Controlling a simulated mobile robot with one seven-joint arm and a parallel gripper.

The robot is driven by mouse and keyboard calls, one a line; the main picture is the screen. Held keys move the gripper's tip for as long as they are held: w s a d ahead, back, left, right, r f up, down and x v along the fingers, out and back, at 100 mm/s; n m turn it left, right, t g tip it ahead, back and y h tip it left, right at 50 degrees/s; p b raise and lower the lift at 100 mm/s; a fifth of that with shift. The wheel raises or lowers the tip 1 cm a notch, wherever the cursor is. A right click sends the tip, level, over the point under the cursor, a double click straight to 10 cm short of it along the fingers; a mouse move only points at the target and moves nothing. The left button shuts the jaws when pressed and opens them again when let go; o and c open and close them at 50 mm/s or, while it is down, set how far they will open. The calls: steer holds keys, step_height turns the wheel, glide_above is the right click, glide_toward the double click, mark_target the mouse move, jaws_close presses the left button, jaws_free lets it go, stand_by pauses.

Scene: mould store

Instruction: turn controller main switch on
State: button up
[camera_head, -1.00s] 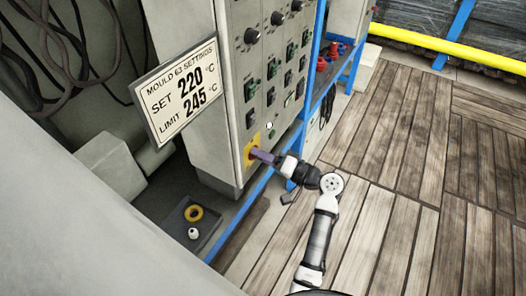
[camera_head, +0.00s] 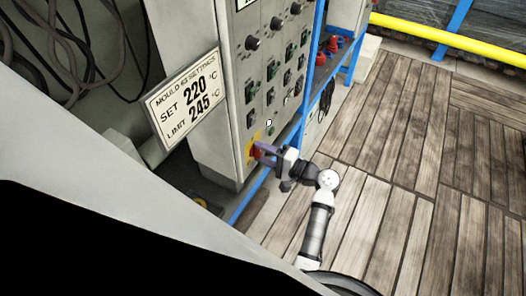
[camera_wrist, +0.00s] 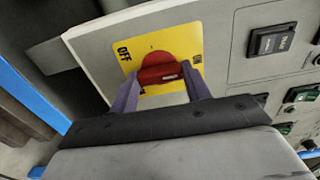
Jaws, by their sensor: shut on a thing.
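The controller main switch (camera_wrist: 158,70) is a red rotary knob on a yellow plate (camera_wrist: 128,50) in the wrist view. OFF is printed on the plate's left side and ON on its right. The knob's grip bar lies nearly level across that picture; I cannot tell for sure which label it points to. My gripper (camera_wrist: 160,88) is shut on the bar, with one purple finger at each end of it. In the head view, my gripper (camera_head: 264,150) reaches the low front corner of the grey controller cabinet (camera_head: 222,120), where the red knob (camera_head: 255,152) partly shows.
Black knobs and green and black switches (camera_head: 273,70) fill the cabinet face above. A settings sign (camera_head: 187,100) reading SET 220, LIMIT 245 sticks out at its left. A blue frame (camera_head: 305,110) runs alongside. The wooden floor (camera_head: 400,150) at the right is clear.

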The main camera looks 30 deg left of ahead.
stand_by(0.3)
steer(key=o, duration=1)
steer(key=shift+d, duration=0.15)
steer(key=d+b, duration=0.4)
steer(key=d, duration=0.9)
steer(key=shift+w+d, duration=0.3)
steer(key=shift+w, duration=0.1)
